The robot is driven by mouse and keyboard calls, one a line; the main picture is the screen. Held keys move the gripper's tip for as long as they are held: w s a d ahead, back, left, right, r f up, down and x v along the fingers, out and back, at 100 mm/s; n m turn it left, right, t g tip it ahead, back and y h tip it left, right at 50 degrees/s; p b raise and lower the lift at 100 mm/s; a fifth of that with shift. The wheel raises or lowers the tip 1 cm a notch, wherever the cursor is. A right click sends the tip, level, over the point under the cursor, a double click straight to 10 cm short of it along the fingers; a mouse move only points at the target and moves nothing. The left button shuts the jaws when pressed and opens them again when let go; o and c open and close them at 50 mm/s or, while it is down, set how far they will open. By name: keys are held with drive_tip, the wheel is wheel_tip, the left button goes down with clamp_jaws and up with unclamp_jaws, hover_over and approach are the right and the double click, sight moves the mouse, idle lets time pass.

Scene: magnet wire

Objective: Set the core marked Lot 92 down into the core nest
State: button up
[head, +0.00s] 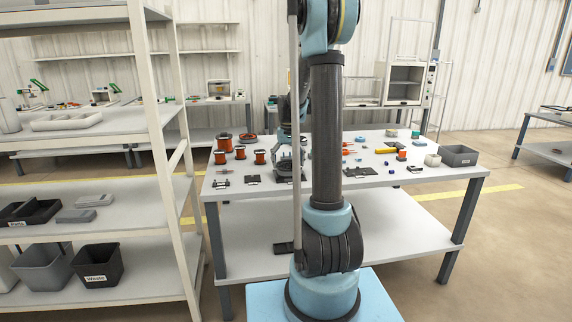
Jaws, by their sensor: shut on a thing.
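My gripper (286,158) is low over the left half of the white worktable (235,187), partly behind my own arm. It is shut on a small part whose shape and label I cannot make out. Just under it is a dark flat fixture (284,179), and I cannot tell whether the held part touches it. Other dark flat pieces lie along the front edge, one to the left (253,179) and one to the right of my arm (360,171). I cannot tell which of these is the core nest, and no Lot 92 marking is readable.
Several orange-red wire spools (224,143) stand on the table's left. Small coloured parts lie to the right, with a yellow piece (386,150) and a grey bin (459,156). A white shelf rack (172,130) with bins stands close on the left.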

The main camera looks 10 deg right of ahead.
drive_tip(key=shift+f, duration=0.65)
drive_tip(key=o, duration=1.6)
drive_tip(key=shift+r, duration=2.5)
wheel_tip(320, 180, up, 12)
drive_tip(key=shift+f, duration=0.1)
